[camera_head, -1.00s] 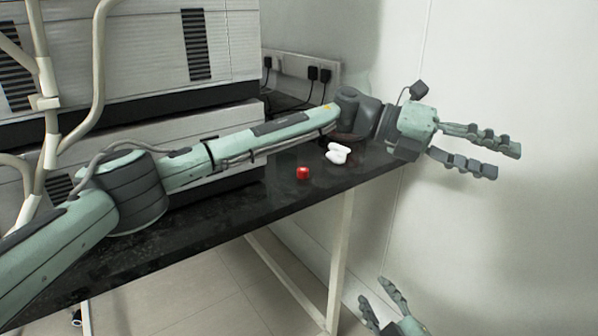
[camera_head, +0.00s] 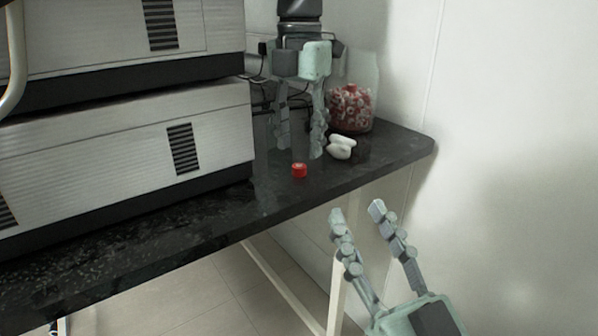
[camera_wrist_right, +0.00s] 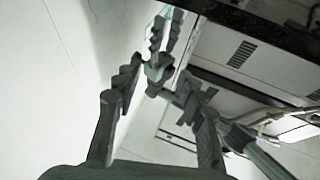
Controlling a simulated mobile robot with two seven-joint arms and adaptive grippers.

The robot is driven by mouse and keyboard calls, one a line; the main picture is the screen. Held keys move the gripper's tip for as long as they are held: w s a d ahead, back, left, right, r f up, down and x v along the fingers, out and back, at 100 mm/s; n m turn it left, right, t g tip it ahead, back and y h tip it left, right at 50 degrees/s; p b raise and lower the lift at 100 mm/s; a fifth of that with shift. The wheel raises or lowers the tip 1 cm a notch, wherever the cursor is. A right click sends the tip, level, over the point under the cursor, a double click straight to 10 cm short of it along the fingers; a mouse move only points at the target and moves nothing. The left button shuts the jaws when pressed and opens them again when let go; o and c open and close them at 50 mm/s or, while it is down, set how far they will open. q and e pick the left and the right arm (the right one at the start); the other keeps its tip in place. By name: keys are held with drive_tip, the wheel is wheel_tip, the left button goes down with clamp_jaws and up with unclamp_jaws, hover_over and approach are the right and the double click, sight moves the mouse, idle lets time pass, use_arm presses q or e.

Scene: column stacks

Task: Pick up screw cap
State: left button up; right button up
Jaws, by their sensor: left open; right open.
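A small red screw cap (camera_head: 299,170) lies on the black worktop (camera_head: 225,210), near its front edge. My left gripper (camera_head: 301,150) is open and points down just behind the cap, with its fingers apart and nothing between them. My right gripper (camera_head: 356,211) is open and empty, below and in front of the worktop edge, with its fingers pointing up. In the right wrist view the right gripper's fingers (camera_wrist_right: 160,88) are spread with nothing held. The cap cannot be made out there.
White rounded pieces (camera_head: 341,147) lie right of the cap. A clear jar (camera_head: 352,108) with red and white contents stands behind them. Stacked grey-white instruments (camera_head: 120,145) fill the left of the worktop. A white wall (camera_head: 500,150) closes the right side.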

sight(299, 166)
use_arm(q)
wheel_tip(299, 166, down, 4)
drive_tip(key=shift+s+r, duration=0.1)
drive_tip(key=shift+s, duration=0.05)
use_arm(e)
drive_tip(key=shift+s+d+r+t, duration=0.15)
drive_tip(key=shift+d+r+t, duration=0.1)
drive_tip(key=shift+r+t, duration=0.45)
use_arm(q)
drive_tip(key=c, duration=0.8)
drive_tip(key=shift+o, duration=0.2)
